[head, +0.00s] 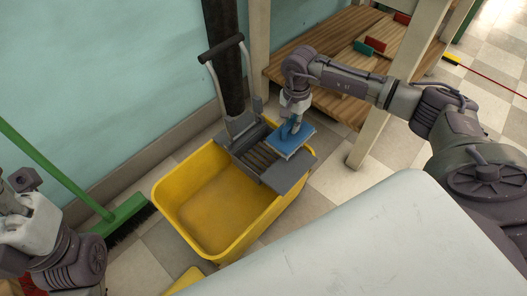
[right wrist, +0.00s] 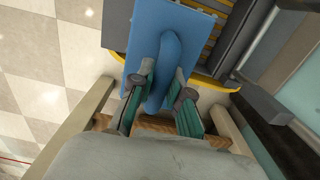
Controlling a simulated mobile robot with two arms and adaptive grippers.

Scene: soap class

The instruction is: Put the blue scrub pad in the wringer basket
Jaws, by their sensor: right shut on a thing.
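The blue scrub pad (head: 291,139) is held by my right gripper (head: 293,124) at the right side of the wringer basket (head: 262,158). In the right wrist view, the fingers of my right gripper (right wrist: 163,90) are shut on the raised blue grip of the scrub pad (right wrist: 188,28). The pad overlaps the basket's right edge in the head view; whether it touches the basket cannot be told. The grey wringer sits on the yellow bucket (head: 221,230). My left arm shows at the lower left of the head view, with its fingertips not visible.
A green broom (head: 123,214) leans left of the bucket. A wooden shelf (head: 322,44) with small red and green items stands behind my right arm. A pale post (head: 378,125) rises right of the bucket. A whitish surface (head: 370,240) fills the lower front.

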